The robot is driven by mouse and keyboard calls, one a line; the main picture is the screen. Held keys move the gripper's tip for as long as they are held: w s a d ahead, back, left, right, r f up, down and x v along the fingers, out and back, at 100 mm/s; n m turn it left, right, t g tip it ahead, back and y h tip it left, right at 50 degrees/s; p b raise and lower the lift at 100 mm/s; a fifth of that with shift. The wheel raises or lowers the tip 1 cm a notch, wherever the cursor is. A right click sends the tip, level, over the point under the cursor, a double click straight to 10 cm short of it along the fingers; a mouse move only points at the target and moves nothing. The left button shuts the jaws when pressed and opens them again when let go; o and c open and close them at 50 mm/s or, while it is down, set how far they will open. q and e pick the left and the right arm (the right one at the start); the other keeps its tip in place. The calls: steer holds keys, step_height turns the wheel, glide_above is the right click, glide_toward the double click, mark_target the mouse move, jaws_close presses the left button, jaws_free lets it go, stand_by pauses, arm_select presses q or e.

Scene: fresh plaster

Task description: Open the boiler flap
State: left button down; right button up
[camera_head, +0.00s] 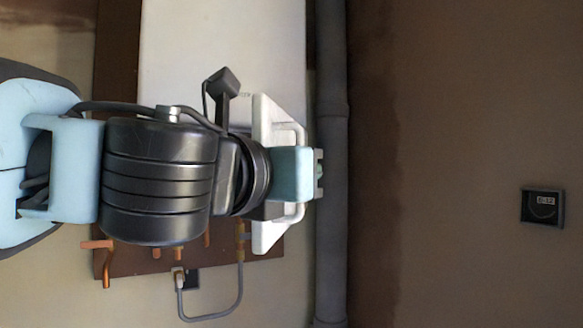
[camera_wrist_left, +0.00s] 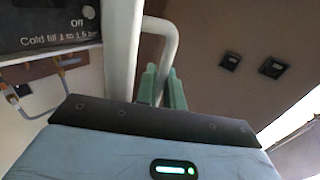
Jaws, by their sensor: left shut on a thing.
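The white boiler (camera_head: 225,50) hangs on a brown board in the head view, partly hidden by my left arm. Its white flap (camera_head: 264,236) sticks out from the boiler, with a bar handle (camera_head: 299,140) on its outer side. My left gripper (camera_head: 319,174) is at the middle of this handle. In the left wrist view the green fingers of my gripper (camera_wrist_left: 162,86) are shut on the handle (camera_wrist_left: 170,45), beside the flap's edge (camera_wrist_left: 121,50). A dark control panel (camera_wrist_left: 50,22) with "Off" and "Cold fill" lettering shows left of the flap. My right gripper is not in view.
A grey vertical pipe (camera_head: 332,130) runs just right of the boiler. Copper pipes (camera_head: 106,266) and a hose (camera_head: 238,292) are below it. A small dark device (camera_head: 542,207) is on the brown wall at right. The wall between pipe and device is clear.

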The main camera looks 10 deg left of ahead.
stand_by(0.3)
arm_select(q)
steer(key=c, duration=1.6)
jaws_free()
steer(key=shift+s, duration=0.1)
steer(key=shift+v, duration=3.85)
